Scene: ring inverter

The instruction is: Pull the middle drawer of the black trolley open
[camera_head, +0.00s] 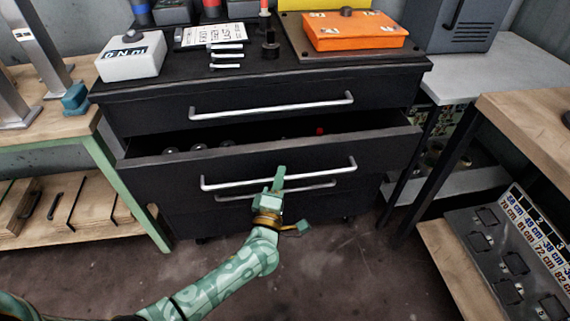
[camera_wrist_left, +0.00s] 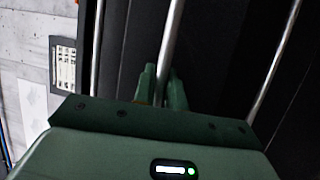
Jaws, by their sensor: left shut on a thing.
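The black trolley (camera_head: 140,118) stands in the middle of the head view. Its middle drawer (camera_head: 300,155) is pulled partly out, and small items show inside through the gap under the top drawer (camera_head: 270,88). The middle drawer's silver bar handle (camera_head: 230,182) runs along its front. My left gripper (camera_head: 279,178) is shut on this handle, coming from below. In the left wrist view, the handle (camera_wrist_left: 172,40) passes between the two green fingers (camera_wrist_left: 161,90). The finger contact is partly hidden. My right gripper is in neither view.
The bottom drawer's handle (camera_head: 318,186) shows just below the gripped one. The trolley top holds a white box (camera_head: 130,62), an orange case (camera_head: 355,35) and tools. A wooden bench (camera_head: 50,128) stands left, another (camera_head: 530,105) right. The floor (camera_head: 330,280) in front is clear.

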